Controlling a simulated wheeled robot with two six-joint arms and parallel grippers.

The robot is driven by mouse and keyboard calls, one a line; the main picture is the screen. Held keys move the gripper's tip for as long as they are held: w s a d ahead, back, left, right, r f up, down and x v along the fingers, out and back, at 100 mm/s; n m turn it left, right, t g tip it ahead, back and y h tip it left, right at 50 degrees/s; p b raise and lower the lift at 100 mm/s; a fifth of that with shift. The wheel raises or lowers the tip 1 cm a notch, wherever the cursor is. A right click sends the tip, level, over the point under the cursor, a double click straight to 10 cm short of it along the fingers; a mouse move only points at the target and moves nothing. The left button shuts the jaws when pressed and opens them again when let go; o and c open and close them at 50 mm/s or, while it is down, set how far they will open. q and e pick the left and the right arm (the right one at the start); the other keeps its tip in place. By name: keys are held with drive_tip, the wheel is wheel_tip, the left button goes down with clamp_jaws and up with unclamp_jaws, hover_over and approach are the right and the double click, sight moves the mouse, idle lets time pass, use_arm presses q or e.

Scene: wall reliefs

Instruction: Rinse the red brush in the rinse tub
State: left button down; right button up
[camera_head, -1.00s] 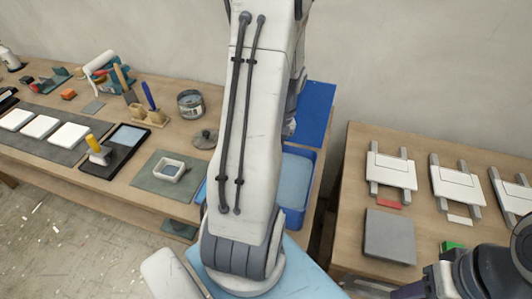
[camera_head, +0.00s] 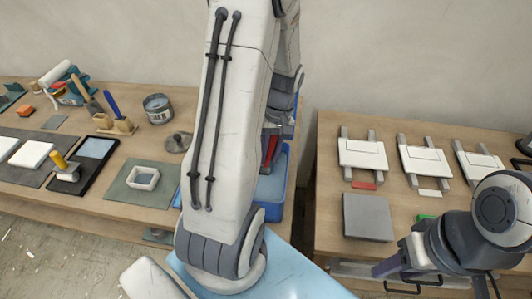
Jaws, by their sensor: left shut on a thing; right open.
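The rinse tub (camera_head: 287,197) is a blue container with pale blue water, at the right end of the left table. My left arm stands large in front of it and hides its left part. My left gripper (camera_head: 271,138), partly hidden behind that arm, is over the tub and shut on the red brush (camera_head: 271,151). Only a red strip of the brush shows, pointing down close to the water; I cannot tell whether it touches. My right gripper (camera_head: 388,267) is open and low at the front of the right table, mostly hidden by its own wrist.
The right table (camera_head: 330,150) holds a grey slab (camera_head: 367,217) and several white panels on grey rails. The left table holds a brush stand (camera_head: 118,126), a tin (camera_head: 158,108), a lid (camera_head: 178,142) and a small white dish (camera_head: 143,178). A gap separates the tables.

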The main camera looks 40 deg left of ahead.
use_arm(q)
drive_tip(key=s+a, duration=0.4)
drive_tip(key=a, duration=0.3)
drive_tip(key=shift+s+a+p, duration=0.35)
drive_tip(key=shift+s+a, duration=0.05)
idle(0.3)
drive_tip(key=shift+w+d, duration=0.8)
drive_tip(key=shift+d, duration=0.5)
drive_tip(key=shift+w+d, duration=0.8)
drive_tip(key=shift+d, duration=0.5)
drive_tip(key=shift+w+d, duration=0.8)
drive_tip(key=shift+d, duration=0.5)
drive_tip(key=shift+r+p, duration=0.1)
drive_tip(key=shift+p, duration=0.25)
drive_tip(key=shift+s+p+v, duration=0.2)
drive_tip(key=shift+p+v, duration=0.5)
drive_tip(key=shift+v, duration=0.1)
drive_tip(key=shift+s+p+v, duration=0.2)
drive_tip(key=shift+p+v, duration=0.55)
drive_tip(key=shift+s+p+v, duration=0.15)
drive_tip(key=shift+p+v, duration=0.55)
drive_tip(key=shift+v, duration=0.1)
drive_tip(key=shift+r, duration=0.1)
